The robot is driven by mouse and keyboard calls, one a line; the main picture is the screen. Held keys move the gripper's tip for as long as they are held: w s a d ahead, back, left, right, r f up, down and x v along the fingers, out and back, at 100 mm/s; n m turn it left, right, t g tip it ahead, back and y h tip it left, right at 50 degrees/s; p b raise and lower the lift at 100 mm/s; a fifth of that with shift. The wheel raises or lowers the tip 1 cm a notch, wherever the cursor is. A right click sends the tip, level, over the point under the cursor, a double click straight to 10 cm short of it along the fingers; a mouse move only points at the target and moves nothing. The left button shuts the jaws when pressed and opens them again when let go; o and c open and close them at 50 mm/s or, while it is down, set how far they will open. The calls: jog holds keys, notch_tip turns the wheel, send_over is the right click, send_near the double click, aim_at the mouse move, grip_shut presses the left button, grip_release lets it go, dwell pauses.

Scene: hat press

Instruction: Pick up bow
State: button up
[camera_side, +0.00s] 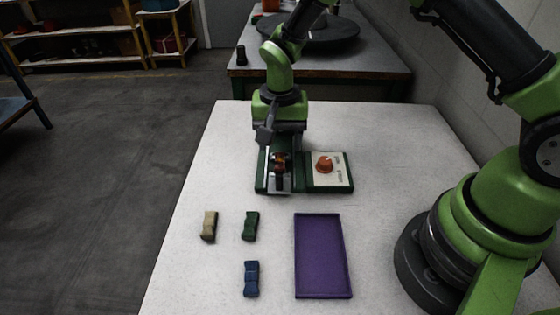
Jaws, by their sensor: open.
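Three bows lie apart on the white table (400,215). The tan bow (209,226) is at the left, the green bow (250,226) is to its right, and the blue bow (251,279) is nearer the camera. My gripper (279,165) is over the green press device (265,178), behind the bows and away from them. It is open, pointing down. A dark and orange-brown piece shows between or below the fingers; I cannot tell exactly how it sits there.
A purple tray (322,256) lies empty to the right of the bows. A panel with an orange knob (324,165) adjoins the press on its right. The table's left front is clear around the bows.

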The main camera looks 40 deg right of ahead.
aim_at(280, 159)
notch_tip(280, 159, down, 5)
jog(key=shift+r, duration=0.2)
jog(key=shift+c, duration=0.4)
jog(key=c, duration=0.9)
